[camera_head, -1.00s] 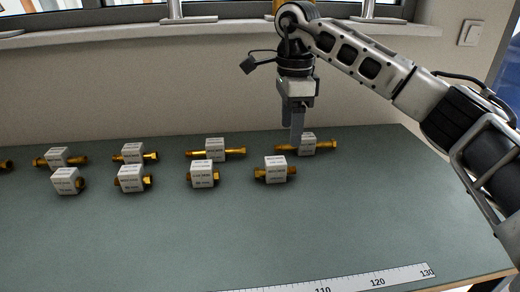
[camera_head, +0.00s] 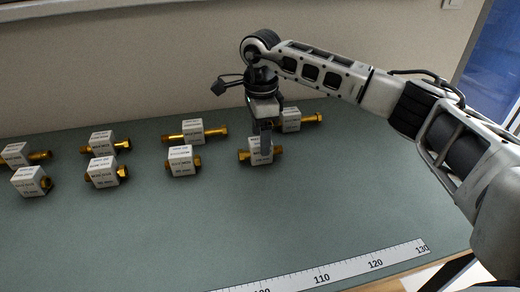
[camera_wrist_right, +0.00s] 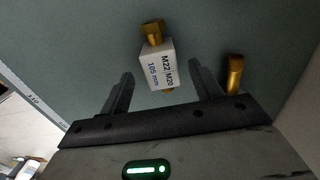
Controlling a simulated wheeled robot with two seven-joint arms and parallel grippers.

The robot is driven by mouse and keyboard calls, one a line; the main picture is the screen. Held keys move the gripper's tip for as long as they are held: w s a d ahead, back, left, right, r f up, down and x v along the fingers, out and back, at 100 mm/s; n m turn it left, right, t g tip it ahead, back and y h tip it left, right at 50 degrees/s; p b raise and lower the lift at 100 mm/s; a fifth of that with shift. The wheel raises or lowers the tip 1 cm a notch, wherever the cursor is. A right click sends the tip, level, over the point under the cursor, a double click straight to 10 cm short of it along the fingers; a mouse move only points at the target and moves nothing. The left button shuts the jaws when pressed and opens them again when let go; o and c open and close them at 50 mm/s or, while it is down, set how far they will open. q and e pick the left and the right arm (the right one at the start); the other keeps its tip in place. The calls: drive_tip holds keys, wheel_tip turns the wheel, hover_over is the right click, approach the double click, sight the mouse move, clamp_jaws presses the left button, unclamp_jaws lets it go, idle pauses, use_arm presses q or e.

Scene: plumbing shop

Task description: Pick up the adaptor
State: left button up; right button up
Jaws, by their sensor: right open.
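Several brass adaptors, each with a white labelled block around its middle, lie on the green table in two rows. My right gripper (camera_head: 262,140) points down over the front-row adaptor (camera_head: 260,154) at the right. In the right wrist view this adaptor (camera_wrist_right: 156,66), with a label reading M22 M20 105 mm, lies at and just beyond the tips of the right gripper (camera_wrist_right: 161,74). The jaws are open, one finger on each side of the block, with visible gaps. The adaptor's near end is partly hidden. My left gripper is out of view.
Another adaptor (camera_head: 291,121) lies close behind my right gripper, and its brass end (camera_wrist_right: 235,72) shows beside the right finger. A neighbouring adaptor (camera_head: 181,160) lies to the left. A ruler (camera_head: 330,276) runs along the front edge; the table before it is clear.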

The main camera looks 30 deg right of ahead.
drive_tip(key=shift+w+f+p, duration=0.1)
drive_tip(key=shift+f+p, duration=0.2)
drive_tip(key=shift+f, duration=2.1)
drive_tip(key=c, duration=1.1)
drive_tip(key=shift+r, duration=0.1)
drive_tip(key=shift+c, duration=0.2)
